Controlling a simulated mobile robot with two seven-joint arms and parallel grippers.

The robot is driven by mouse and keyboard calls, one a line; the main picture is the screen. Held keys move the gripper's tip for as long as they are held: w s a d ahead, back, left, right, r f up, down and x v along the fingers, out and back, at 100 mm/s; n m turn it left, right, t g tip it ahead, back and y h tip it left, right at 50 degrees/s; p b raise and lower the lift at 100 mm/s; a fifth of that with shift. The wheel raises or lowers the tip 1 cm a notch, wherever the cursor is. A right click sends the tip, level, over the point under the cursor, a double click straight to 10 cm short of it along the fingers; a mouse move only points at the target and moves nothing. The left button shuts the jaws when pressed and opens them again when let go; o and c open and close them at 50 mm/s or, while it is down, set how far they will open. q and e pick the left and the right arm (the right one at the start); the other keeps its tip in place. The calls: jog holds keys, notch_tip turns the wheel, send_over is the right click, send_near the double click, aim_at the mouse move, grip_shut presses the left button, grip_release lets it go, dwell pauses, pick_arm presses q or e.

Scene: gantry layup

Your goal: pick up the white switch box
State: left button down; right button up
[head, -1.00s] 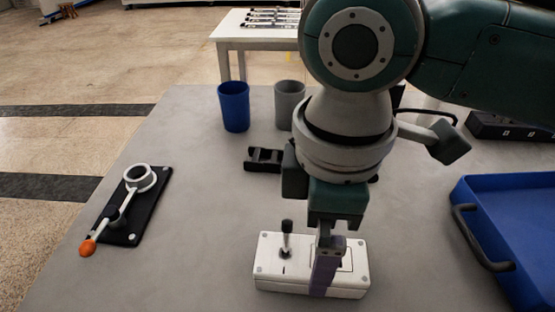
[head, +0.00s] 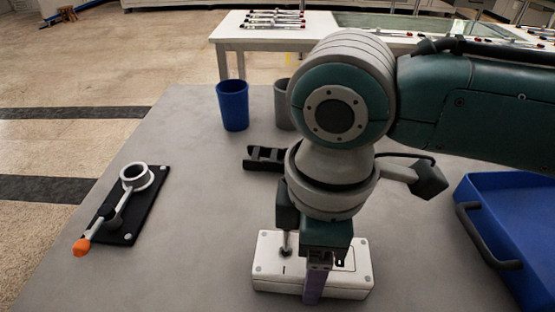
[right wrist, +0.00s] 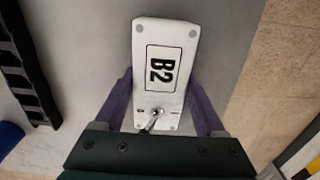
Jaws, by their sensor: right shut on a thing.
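In the right wrist view the right gripper (right wrist: 160,88) is shut on the box. I cannot tell any gap between the box and the table. My left gripper is not in view.
A blue cup (head: 233,106) and a grey cup (head: 283,104) stand behind, near a black cradle (head: 262,158). A black plate with a ring and an orange-tipped lever (head: 121,208) lies left. A blue tray (head: 490,190) is at right. The table's left front is clear.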

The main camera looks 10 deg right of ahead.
jog(key=c, duration=0.7)
jog(key=shift+o, duration=0.2)
jog(key=shift+r, duration=0.15)
